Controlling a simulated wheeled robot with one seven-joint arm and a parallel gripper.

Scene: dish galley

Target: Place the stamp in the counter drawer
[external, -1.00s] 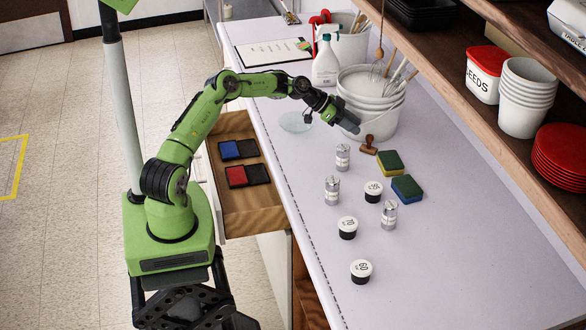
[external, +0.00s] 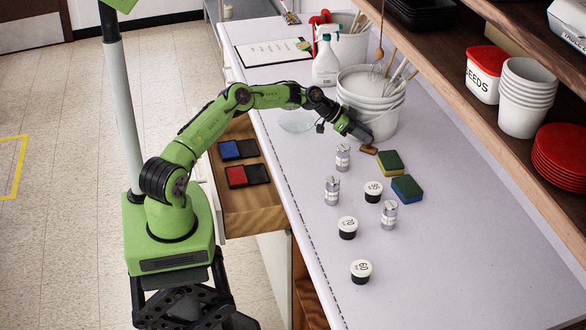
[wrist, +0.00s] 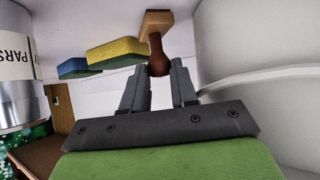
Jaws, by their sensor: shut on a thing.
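The stamp (external: 369,149) has a brown wooden base and a darker knob handle. It is on the counter, just in front of the stacked white buckets. In the wrist view the stamp (wrist: 157,45) has its handle between my fingertips. My gripper (external: 362,138) is shut on the handle; it also shows in the wrist view (wrist: 159,84). In the external view my gripper covers the stamp's upper part. The counter drawer (external: 258,214) is pulled open at the left of the counter. It holds blue, red and black ink pads (external: 238,149) toward its far part; its near end is bare wood.
White buckets (external: 378,114) stand close behind my gripper. A silver-topped jar (external: 343,157) stands nearby at the front left. Two sponges (external: 391,162) lie to the right. More jars and black-and-white pots (external: 348,228) stand nearer. A clear dish (external: 297,122) lies under my forearm.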

